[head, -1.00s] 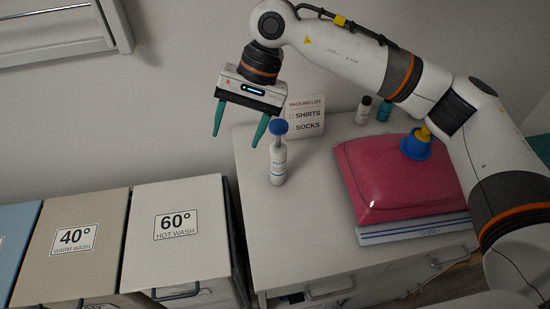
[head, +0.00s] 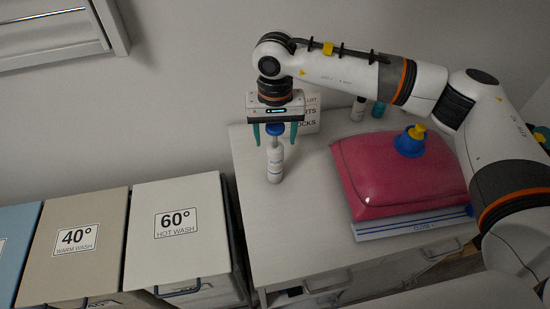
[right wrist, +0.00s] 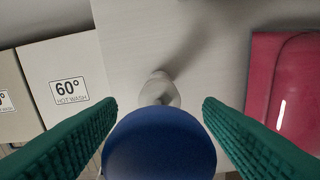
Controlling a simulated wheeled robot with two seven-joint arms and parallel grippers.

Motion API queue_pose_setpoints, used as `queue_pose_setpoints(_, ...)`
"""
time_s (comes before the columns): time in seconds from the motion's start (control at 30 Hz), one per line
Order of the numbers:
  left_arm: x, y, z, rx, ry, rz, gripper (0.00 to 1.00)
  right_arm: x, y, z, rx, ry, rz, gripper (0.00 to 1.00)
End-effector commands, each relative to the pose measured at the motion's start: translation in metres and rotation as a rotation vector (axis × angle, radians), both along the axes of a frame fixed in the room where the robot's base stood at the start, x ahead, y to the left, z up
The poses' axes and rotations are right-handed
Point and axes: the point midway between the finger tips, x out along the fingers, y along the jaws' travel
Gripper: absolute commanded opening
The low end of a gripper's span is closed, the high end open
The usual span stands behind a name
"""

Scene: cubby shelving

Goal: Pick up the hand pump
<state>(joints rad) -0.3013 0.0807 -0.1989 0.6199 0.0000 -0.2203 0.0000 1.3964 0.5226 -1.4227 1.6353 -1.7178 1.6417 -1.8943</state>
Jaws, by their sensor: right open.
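The hand pump (head: 275,163) is a white cylinder with a thin rod and a blue knob on top. It stands upright on the white cabinet top near its left rear part. My right gripper (head: 275,139) points down directly over it, with its two green fingers open on either side of the blue knob. In the right wrist view the blue knob (right wrist: 160,145) sits large between the open fingers, apart from both, and hides most of the pump body below. My left gripper is not in view.
A red bag (head: 385,180) with a blue and yellow cap (head: 410,141) lies right of the pump on a white and blue flat item. A packing list card (head: 312,113) and small bottles (head: 358,109) stand behind. Laundry bins (head: 178,240) stand left.

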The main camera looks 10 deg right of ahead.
Motion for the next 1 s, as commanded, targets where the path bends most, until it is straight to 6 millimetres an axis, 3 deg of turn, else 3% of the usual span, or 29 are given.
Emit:
queue_pose_setpoints(0.03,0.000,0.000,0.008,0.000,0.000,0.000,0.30,-0.002,0.001,-0.005,-0.001,0.003,0.000,0.61)
queue_pose_setpoints(0.2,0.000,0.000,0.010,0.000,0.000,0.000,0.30,-0.001,0.001,-0.022,0.001,0.000,0.000,0.61)
queue_pose_setpoints(0.43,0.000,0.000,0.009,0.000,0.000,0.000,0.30,-0.001,0.001,-0.025,0.001,-0.001,0.000,0.61)
queue_pose_setpoints(0.8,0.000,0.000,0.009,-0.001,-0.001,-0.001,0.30,0.000,0.001,-0.024,0.001,-0.001,0.000,0.02)
queue_pose_setpoints(1.0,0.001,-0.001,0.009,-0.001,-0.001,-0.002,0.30,0.000,0.001,-0.024,0.001,-0.001,0.000,0.00)
